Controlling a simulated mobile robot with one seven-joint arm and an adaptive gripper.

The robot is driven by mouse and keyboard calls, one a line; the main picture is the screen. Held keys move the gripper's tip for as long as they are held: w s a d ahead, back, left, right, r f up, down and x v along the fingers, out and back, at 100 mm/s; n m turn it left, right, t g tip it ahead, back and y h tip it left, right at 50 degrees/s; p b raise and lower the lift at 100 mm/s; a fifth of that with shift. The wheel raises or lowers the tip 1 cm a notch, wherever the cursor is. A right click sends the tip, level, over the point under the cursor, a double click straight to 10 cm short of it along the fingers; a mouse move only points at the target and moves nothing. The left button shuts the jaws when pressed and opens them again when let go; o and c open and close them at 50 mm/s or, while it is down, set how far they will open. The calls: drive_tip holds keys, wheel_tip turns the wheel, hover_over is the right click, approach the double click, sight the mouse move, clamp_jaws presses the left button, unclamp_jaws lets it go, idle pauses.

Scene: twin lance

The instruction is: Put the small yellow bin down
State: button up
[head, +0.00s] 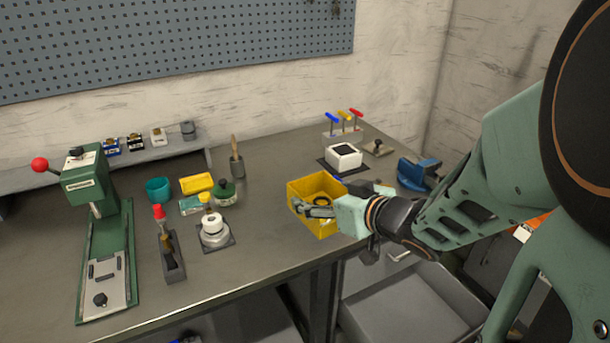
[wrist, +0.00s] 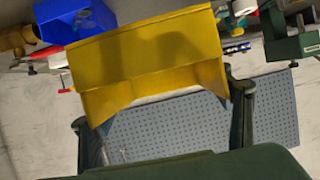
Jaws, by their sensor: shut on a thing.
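The small yellow bin (head: 327,222) is at the workbench's front edge in the head view, right of centre. Some dark, ring-like contents show inside it. My gripper (head: 312,208) reaches it from the right and is shut on it. In the wrist view the bin (wrist: 150,60) fills the upper middle, tilted in the picture, between the two dark fingers of my gripper (wrist: 165,125). I cannot tell whether the bin's underside touches the bench.
The workbench (head: 265,245) has bare room left of the bin. A white box (head: 343,157) on a dark mat and a blue vise-like tool (head: 417,174) stand behind it. A white roll on a stand (head: 214,233) is to the left. An open drawer (head: 410,305) lies below.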

drive_tip(key=shift+d+r, duration=0.15)
drive_tip(key=shift+r, duration=0.05)
drive_tip(key=shift+w+d+r, duration=0.2)
drive_tip(key=shift+w+d+f+m+t+h, duration=0.8)
drive_tip(key=shift+w+d+m+h, duration=1.85)
drive_tip(key=shift+w, duration=1.95)
wheel_tip(320, 180, up, 15)
drive_tip(key=h+p, duration=0.1)
drive_tip(key=p, duration=1.4)
drive_tip(key=shift+a, duration=0.25)
drive_tip(key=shift+f, duration=0.1)
drive_tip(key=shift+d, duration=0.15)
